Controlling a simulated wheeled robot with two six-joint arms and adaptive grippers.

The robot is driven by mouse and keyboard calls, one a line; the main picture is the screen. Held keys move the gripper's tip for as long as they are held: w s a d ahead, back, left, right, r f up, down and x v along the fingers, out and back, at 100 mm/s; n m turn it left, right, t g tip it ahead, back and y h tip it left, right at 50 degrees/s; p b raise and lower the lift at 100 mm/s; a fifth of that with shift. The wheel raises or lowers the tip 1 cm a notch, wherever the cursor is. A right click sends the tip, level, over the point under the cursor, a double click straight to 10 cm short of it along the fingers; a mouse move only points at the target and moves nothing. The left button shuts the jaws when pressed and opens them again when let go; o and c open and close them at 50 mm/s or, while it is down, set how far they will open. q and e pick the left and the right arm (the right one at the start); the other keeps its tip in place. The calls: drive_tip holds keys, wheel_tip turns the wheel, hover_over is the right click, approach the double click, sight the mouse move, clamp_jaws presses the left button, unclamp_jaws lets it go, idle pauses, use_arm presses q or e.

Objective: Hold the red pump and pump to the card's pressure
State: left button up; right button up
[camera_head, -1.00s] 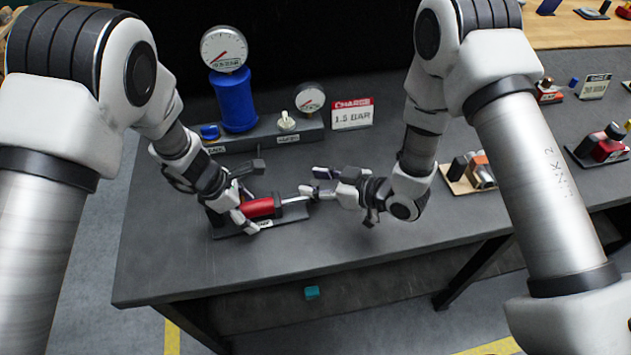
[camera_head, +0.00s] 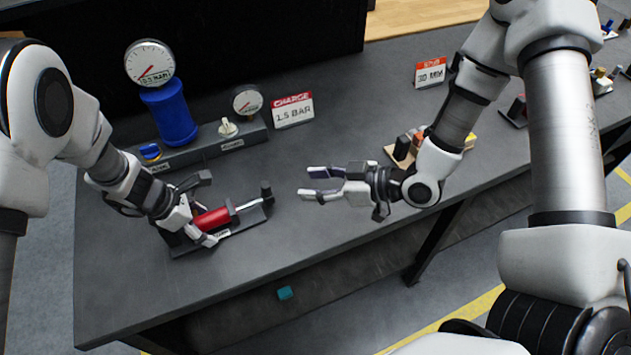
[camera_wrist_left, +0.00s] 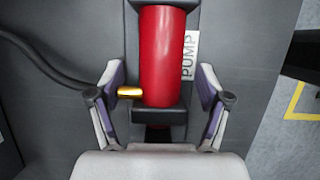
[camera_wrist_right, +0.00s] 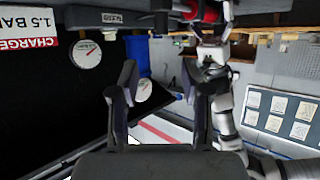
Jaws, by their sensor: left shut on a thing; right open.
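The red pump (camera_head: 212,219) lies on a dark base on the table, its silver rod ending in a dark handle (camera_head: 266,191) at the right. My left gripper (camera_head: 204,224) is shut on the pump; in the left wrist view its fingers flank the lower end of the red cylinder (camera_wrist_left: 162,55), beside a brass fitting (camera_wrist_left: 130,92). My right gripper (camera_head: 314,184) is open and empty, to the right of the handle and apart from it. The card (camera_head: 293,110) reads CHARGE 1.5 BAR.
A smaller gauge (camera_head: 247,101), a white knob (camera_head: 228,127) and a blue knob (camera_head: 150,152) stand on the rail behind the pump. A wooden tray (camera_head: 392,152) with parts lies partly behind my right arm. The table front is clear.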

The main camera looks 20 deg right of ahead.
drive_tip(key=c, duration=0.8)
drive_tip(key=shift+m, duration=0.6)
clamp_jaws()
drive_tip(key=m, duration=1.7)
approach(271, 192)
drive_tip(key=shift+y, duration=0.3)
drive_tip(key=x, duration=0.5)
drive_tip(key=shift+w+a+f, duration=0.2)
drive_tip(key=shift+w+f, duration=0.05)
drive_tip(key=shift+w+a+t, duration=0.3)
drive_tip(key=shift+w, duration=0.05)
